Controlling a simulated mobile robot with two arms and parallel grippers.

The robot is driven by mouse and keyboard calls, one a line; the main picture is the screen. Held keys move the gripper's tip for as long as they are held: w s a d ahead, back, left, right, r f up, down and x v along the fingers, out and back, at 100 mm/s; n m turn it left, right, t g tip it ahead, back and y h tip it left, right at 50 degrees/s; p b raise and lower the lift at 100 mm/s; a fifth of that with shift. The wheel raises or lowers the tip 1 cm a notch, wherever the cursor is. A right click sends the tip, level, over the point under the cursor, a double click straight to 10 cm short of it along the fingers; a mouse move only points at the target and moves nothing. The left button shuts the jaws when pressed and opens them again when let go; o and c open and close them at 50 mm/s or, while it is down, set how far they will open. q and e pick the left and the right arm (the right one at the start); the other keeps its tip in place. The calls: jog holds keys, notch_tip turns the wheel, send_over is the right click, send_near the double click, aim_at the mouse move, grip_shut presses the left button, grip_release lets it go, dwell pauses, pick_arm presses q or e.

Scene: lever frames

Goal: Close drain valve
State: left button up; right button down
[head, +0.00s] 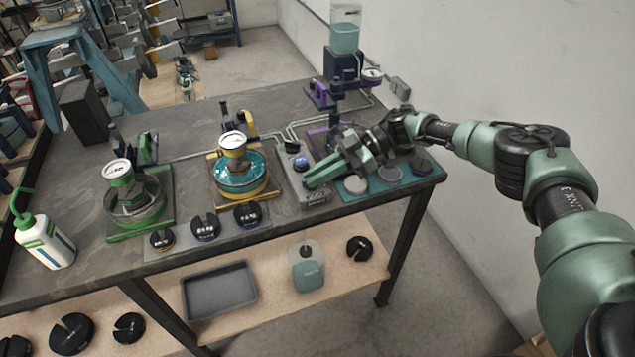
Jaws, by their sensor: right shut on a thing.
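My right gripper (311,181), with green fingers, comes in from the right and reaches down over the front end of a grey valve block (313,200). It is shut at the block's front part. What it grips looks like the drain valve's handle, mostly hidden between the fingers. The block also has a blue round button (301,163) and a black knob (292,147) behind the fingertips. The handle's angle cannot be made out. My left gripper is not in view.
Left of the block stand a yellow-framed vessel (240,180) with teal liquid and a green-framed vessel (136,203), each with a gauge. Slotted black weights (205,228) lie in front. A teal mat (408,181) with discs lies right. A bottle (45,242) stands far left.

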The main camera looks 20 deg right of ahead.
dwell(0.4)
jog(key=c, duration=1.5)
grip_release()
jog(key=shift+a, duration=0.1)
jog(key=b+v, duration=0.2)
jog(key=v, duration=0.4)
jog(key=shift+w+d+b, duration=0.15)
jog(key=shift+d+b, duration=0.15)
jog(key=shift+d, duration=0.05)
jog(key=shift+d+r, duration=0.35)
jog(key=shift+d, duration=0.2)
